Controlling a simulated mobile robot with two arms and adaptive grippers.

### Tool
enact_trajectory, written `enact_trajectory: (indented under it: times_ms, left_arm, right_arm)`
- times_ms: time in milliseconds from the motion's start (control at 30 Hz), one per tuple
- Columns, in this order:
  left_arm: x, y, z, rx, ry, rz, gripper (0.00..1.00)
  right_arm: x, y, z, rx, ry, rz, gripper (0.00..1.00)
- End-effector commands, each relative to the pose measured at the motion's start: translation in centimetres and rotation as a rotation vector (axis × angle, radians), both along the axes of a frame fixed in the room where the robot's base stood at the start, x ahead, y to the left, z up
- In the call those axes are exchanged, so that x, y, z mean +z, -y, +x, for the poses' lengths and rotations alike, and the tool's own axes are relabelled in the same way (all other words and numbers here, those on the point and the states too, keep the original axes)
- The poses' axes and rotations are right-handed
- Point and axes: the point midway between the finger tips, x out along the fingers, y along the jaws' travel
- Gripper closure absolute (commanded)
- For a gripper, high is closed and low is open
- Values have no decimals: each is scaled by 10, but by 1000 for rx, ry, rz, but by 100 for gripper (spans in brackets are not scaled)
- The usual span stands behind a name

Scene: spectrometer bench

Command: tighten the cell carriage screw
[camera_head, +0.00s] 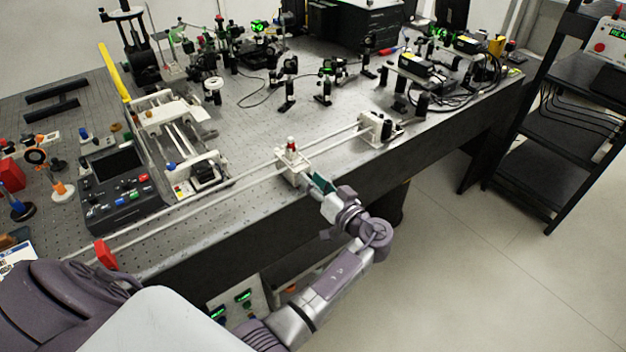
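A white cell carriage (293,167) sits on the long pale rails along the bench's front edge. A small red and white part (291,145) stands on its top. No separate screw can be made out clearly. The view is too small to tell whether the tips touch the carriage or close on a screw.
A white end block (377,130) holds the rails at the right, and a red block (105,254) is at their left. A control box with a screen (120,190) stands behind the rails. Several optics mounts fill the back. A black shelf rack (565,130) stands at right.

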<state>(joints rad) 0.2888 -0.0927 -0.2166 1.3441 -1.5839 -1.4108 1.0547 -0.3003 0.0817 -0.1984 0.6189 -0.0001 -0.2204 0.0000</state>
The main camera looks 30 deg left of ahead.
Motion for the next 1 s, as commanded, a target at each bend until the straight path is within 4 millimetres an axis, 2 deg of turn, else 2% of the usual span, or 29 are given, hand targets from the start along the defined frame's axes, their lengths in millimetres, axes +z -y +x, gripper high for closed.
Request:
enact_trajectory:
  times_ms: [33,167,600,1000]
  left_arm:
    - [0,0,0,0,0,0,78]
    - [0,0,0,0,0,0,100]
    - [0,0,0,0,-42,17,100]
    - [0,-1,0,1,-310,129,100]
  right_arm:
    - [0,1,-1,0,-1,-1,34]
    - [0,1,-1,1,-1,-1,34]
    - [-1,1,0,2,-1,0,34]
    - [-4,-4,0,0,1,5,34]
